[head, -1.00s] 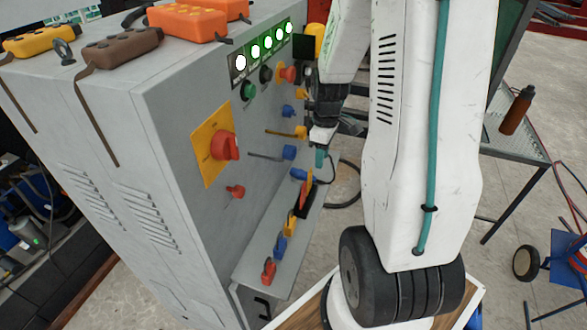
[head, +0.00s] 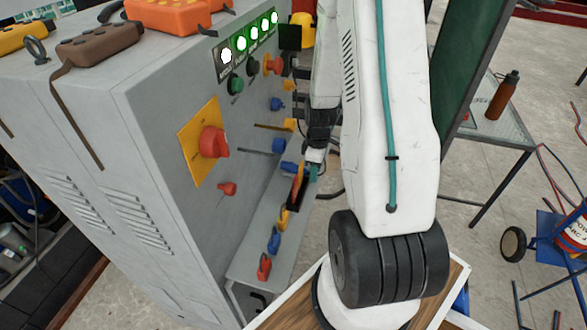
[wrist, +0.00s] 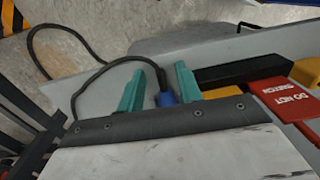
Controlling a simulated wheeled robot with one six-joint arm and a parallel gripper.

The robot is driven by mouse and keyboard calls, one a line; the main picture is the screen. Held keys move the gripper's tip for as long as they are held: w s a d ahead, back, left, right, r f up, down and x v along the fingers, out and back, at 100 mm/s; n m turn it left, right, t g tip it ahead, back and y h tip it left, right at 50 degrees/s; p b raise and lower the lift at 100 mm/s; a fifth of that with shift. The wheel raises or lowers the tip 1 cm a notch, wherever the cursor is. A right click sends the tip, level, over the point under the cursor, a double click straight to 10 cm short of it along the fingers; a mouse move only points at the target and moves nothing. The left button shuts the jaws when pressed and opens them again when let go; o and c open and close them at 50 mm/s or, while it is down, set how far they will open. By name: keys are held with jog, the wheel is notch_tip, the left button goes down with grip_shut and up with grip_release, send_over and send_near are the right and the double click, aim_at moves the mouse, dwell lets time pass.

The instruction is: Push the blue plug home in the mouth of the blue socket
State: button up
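In the wrist view the blue plug (wrist: 166,99), with a black cable at its back, lies between the two teal fingers of my gripper (wrist: 160,90). A gap shows between the left finger and the plug; the plug's lower part is hidden by the gripper body. In the head view my gripper (head: 313,172) is low beside the cabinet's shelf, next to a blue piece (head: 288,167), perhaps the plug. A blue fitting, perhaps the blue socket (head: 279,146), stands out from the cabinet face just above. Its mouth cannot be made out.
The shelf (head: 240,270) holds red, yellow and blue pieces. A red "do not" tag (wrist: 281,98) and a black block (wrist: 235,74) are right of the fingers. The cabinet face (head: 160,130) carries a red rotary switch (head: 213,142). The cable (wrist: 75,75) loops left.

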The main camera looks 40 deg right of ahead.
grip_shut()
jog(key=shift+r, duration=0.15)
jog(key=shift+r, duration=0.55)
notch_tip(320, 180, up, 2)
jog(key=shift+r, duration=0.2)
jog(key=s+d, duration=0.4)
jog(key=s, duration=0.4)
jog(key=s+d, duration=0.5)
jog(key=s, duration=0.2)
jog(key=w+a+r+g, duration=0.2)
jog(key=w+a+r, duration=0.2)
jog(key=w, duration=0.4)
jog(key=shift+w+a+r+y, duration=0.2)
jog(key=shift+a+r+y, duration=0.1)
jog(key=shift+r, duration=0.45)
